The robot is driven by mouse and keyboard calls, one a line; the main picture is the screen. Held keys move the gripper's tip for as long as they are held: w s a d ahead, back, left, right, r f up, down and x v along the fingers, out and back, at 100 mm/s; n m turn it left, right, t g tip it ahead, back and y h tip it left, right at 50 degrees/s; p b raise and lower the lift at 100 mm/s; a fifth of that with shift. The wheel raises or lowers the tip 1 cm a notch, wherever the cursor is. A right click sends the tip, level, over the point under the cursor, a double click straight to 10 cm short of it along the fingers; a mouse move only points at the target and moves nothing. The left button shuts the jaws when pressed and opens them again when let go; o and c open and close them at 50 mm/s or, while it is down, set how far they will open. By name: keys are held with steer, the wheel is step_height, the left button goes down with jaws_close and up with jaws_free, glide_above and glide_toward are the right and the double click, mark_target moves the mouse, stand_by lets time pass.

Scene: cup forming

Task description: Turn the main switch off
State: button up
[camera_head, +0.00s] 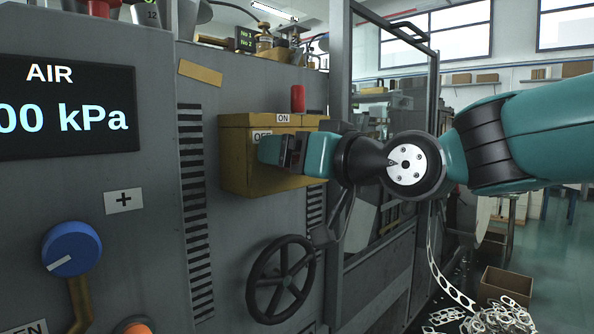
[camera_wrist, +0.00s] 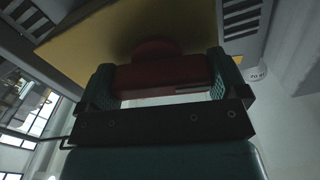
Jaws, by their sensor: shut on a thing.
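The main switch is a yellow box (camera_head: 235,160) on the front of the grey machine, with an ON label (camera_head: 283,118) at its top and an OFF label (camera_head: 262,136) on its face, partly covered by my gripper. My gripper (camera_head: 280,152) is at the front of this box. In the wrist view, a red handle (camera_wrist: 160,76) on a round red hub lies between the two green fingers, and my gripper (camera_wrist: 162,82) is shut on it. The yellow box (camera_wrist: 100,40) shows behind the handle. In the head view my gripper hides the handle.
A red cylinder (camera_head: 298,98) stands at the top of the box. A black handwheel (camera_head: 281,279) sits below it. A blue knob (camera_head: 71,248) and an air pressure display (camera_head: 66,107) are at left. A glass-panelled frame (camera_head: 340,70) stands close to the right.

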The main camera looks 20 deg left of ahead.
steer(key=shift+f+n+b, duration=0.15)
steer(key=shift+n+b, duration=0.6)
steer(key=shift+n, duration=0.35)
steer(key=o, duration=0.6)
steer(key=v, duration=1.7)
steer(key=shift+s+d, duration=0.2)
